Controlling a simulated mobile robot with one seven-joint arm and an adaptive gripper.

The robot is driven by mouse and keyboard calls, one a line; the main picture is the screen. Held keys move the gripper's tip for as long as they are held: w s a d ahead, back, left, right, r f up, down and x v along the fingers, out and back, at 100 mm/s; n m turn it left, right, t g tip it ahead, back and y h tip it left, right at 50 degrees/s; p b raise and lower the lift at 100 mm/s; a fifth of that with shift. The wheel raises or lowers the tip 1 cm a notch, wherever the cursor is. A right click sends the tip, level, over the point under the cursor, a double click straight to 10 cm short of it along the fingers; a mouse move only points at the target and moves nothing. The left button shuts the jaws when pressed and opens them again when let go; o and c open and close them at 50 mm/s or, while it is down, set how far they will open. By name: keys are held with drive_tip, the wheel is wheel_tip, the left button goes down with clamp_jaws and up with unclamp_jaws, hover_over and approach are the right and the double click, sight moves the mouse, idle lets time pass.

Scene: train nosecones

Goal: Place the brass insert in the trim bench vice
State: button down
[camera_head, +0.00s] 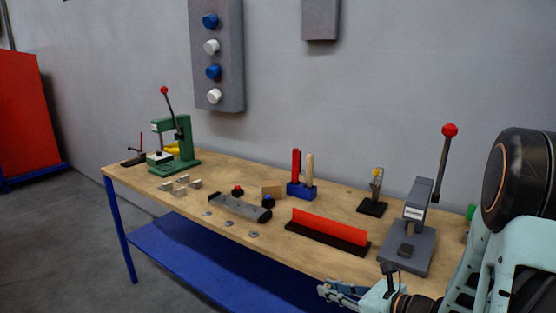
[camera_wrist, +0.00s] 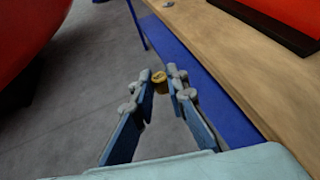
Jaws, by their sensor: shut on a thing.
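The brass insert (camera_wrist: 159,77) is a small gold-coloured cylinder at the tips of my gripper (camera_wrist: 160,88) in the wrist view. The two fingers are shut on it, one on each side. In the head view my gripper (camera_head: 338,292) is low, at the bench's front edge, and the insert cannot be made out there. No vice is clearly labelled. A long grey fixture with dark ends (camera_head: 240,207) lies flat mid-bench and may be the vice; I cannot tell for sure.
The wooden bench (camera_head: 330,201) has a blue lower shelf (camera_head: 200,262). A red strip on a black base (camera_head: 328,230) lies near the gripper. A grey lever press (camera_head: 410,225) stands right, a small clamp (camera_head: 375,195) behind, a green press (camera_head: 175,145) at left. Small metal blocks and discs lie about.

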wheel_tip(320, 180, up, 8)
drive_tip(key=n+g+y+p, duration=0.2)
drive_tip(key=p, duration=0.8)
drive_tip(key=shift+s+d, duration=0.25)
drive_tip(key=shift+s, duration=0.2)
drive_tip(key=shift+d, duration=0.2)
